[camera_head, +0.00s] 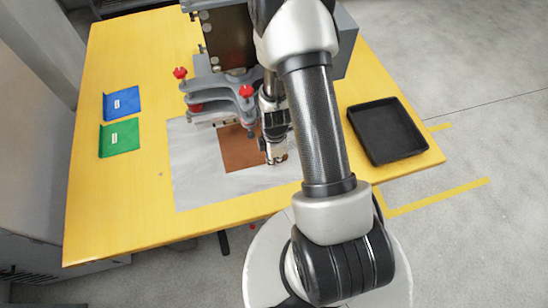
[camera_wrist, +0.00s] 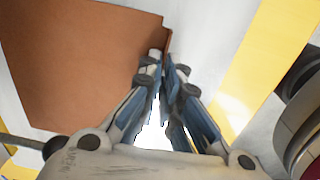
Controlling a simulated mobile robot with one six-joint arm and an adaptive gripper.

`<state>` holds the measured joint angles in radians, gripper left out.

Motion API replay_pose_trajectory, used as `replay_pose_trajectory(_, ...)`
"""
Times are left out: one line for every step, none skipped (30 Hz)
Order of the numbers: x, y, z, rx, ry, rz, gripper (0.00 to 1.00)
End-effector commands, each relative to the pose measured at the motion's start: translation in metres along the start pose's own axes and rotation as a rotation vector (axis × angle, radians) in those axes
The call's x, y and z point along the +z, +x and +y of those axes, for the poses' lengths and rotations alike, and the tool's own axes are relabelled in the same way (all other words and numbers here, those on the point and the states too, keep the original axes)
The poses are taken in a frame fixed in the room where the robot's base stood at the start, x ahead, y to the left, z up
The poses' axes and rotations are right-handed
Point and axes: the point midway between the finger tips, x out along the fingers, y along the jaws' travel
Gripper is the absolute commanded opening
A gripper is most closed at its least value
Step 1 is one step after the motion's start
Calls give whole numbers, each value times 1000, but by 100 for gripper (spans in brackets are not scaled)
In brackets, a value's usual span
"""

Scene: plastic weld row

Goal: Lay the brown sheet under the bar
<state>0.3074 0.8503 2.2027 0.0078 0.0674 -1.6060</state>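The brown sheet (camera_head: 238,150) lies on a pale grey mat (camera_head: 195,180) in front of the grey machine, its far edge close to the machine's bar (camera_head: 215,85). I cannot tell whether that edge is beneath the bar. In the wrist view the sheet (camera_wrist: 80,65) fills the upper left and has a small raised lip at its right edge. My gripper (camera_wrist: 164,60) has its fingertips closed together on this lip. In the head view my gripper (camera_head: 276,156) is at the sheet's right edge, and my arm hides part of the machine.
A black tray (camera_head: 362,135) sits on the right of the yellow table (camera_head: 110,210). A blue holder (camera_head: 122,103) and a green holder (camera_head: 120,138) lie at the left. Red knobs (camera_head: 246,91) stick out from the machine's front. The table's front left is clear.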

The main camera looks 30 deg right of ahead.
Motion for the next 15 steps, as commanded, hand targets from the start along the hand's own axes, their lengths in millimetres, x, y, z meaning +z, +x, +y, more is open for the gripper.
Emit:
replay_pose_trajectory(0, 0, 0, 1, 0, 0, 9)
replay_pose_trajectory(0, 0, 0, 1, 0, 0, 11)
replay_pose_trajectory(0, 0, 0, 1, 0, 0, 14)
replay_pose_trajectory(0, 0, 0, 1, 0, 0, 16)
replay_pose_trajectory(0, 0, 0, 1, 0, 0, 18)
replay_pose_trajectory(0, 0, 0, 1, 0, 0, 21)
replay_pose_trajectory(0, 0, 0, 1, 0, 0, 23)
replay_pose_trajectory(0, 0, 0, 1, 0, 0, 25)
replay_pose_trajectory(0, 0, 0, 1, 0, 0, 27)
replay_pose_trajectory(0, 0, 0, 1, 0, 0, 28)
replay_pose_trajectory(0, 0, 0, 1, 0, 0, 28)
replay_pose_trajectory(0, 0, 0, 1, 0, 0, 28)
replay_pose_trajectory(0, 0, 0, 0, 0, 0, 28)
replay_pose_trajectory(0, 0, 0, 0, 0, 0, 28)
replay_pose_trajectory(0, 0, 0, 0, 0, 0, 28)
